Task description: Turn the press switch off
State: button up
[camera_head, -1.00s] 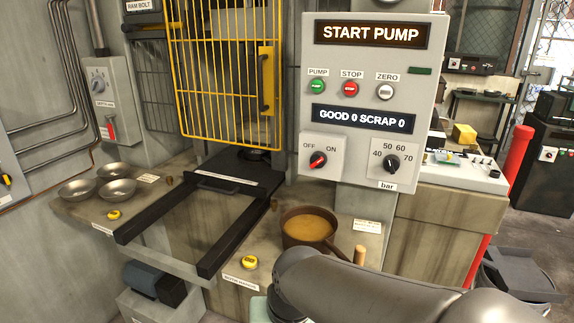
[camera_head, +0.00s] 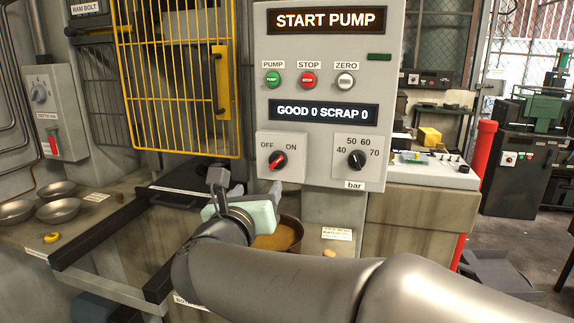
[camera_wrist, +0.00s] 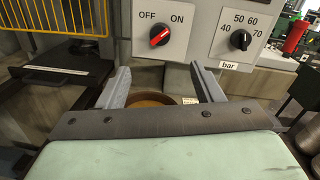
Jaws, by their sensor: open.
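The press switch (camera_head: 279,160) is a black rotary knob with a red grip bar on a grey plate marked OFF on the left and ON on the right. In the wrist view the switch (camera_wrist: 160,37) has its red bar slanted up to the right, toward ON. My gripper (camera_head: 246,186) is open and empty, in front of and below the switch plate. In the wrist view my gripper's two fingers (camera_wrist: 160,80) stand apart below the switch, with nothing between them. They appear apart from the knob.
A pressure dial (camera_head: 357,159) marked bar sits right of the switch. Pump, stop and zero buttons (camera_head: 308,80) are above. A pot of brown liquid (camera_head: 284,238) stands below, partly behind my gripper. A yellow cage gate (camera_head: 180,90) is left of the panel.

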aim_at(275, 162)
jog(key=w+d, duration=0.1)
jog(key=w, duration=0.4)
jog(key=w+d+p, duration=0.1)
jog(key=w, duration=0.4)
jog(key=w+d+p, duration=0.1)
jog(key=w, duration=0.4)
jog(key=shift+w, duration=0.2)
jog(key=c, duration=1)
